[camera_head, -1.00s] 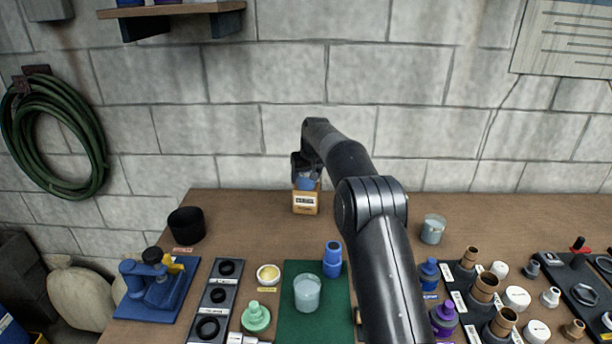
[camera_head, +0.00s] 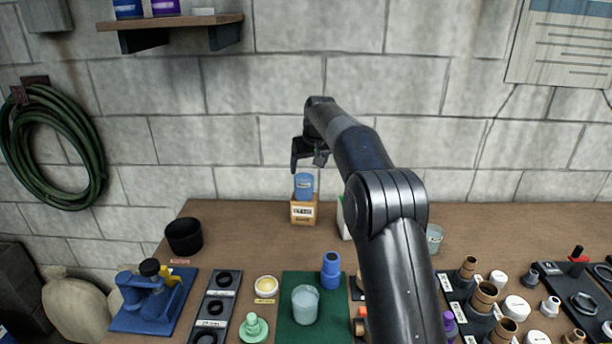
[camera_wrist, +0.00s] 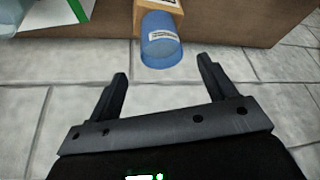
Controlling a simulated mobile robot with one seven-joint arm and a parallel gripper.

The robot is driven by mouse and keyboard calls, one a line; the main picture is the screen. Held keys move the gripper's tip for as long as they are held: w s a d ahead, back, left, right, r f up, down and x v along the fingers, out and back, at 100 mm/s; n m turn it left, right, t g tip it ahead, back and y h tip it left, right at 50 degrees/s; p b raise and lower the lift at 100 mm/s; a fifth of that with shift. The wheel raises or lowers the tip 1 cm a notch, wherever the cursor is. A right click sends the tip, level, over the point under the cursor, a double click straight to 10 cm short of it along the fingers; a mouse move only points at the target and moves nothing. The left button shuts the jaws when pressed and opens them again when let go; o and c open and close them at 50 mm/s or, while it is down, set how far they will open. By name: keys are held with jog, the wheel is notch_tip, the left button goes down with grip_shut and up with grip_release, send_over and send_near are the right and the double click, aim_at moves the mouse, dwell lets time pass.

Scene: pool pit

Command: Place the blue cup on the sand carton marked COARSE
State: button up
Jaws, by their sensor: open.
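The blue cup (camera_head: 304,184) stands on top of a tan carton (camera_head: 303,212) near the back of the bench. The carton has a white label whose lettering is too small to read surely. My gripper (camera_head: 309,158) is just above the cup and apart from it. In the wrist view my gripper (camera_wrist: 164,84) has its two fingers spread with nothing between them. The blue cup (camera_wrist: 160,42) shows beyond the fingertips, against the tan carton (camera_wrist: 158,6).
A white and green box (camera_head: 344,218) stands right of the carton, partly behind my arm. A black pot (camera_head: 184,236) is at the left. A blue fitting (camera_head: 331,270) and a translucent cup (camera_head: 305,304) are on the green mat (camera_head: 288,333). Bare bench lies left of the carton.

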jog(key=s+d+r+m, duration=0.1)
jog(key=s+d+r, duration=0.25)
jog(key=s, duration=0.55)
jog(key=s+d+r+t+h, duration=0.1)
jog(key=s+d+r, duration=0.2)
jog(key=s+r, duration=0.35)
jog(key=s+d+r+m, duration=0.1)
jog(key=s+d+r, duration=0.25)
jog(key=s, duration=0.65)
jog(key=s+d+f+m, duration=0.1)
jog(key=s+f, duration=0.3)
jog(key=s, duration=0.5)
jog(key=s+d+f, duration=0.3)
jog(key=s+f, duration=0.1)
jog(key=s, duration=0.5)
jog(key=s+d+f+m, duration=0.1)
jog(key=s+f, duration=0.3)
jog(key=s, duration=0.6)
jog(key=shift+d+m+t+h, duration=0.3)
jog(key=shift+d+h, duration=0.1)
jog(key=shift+d, duration=0.35)
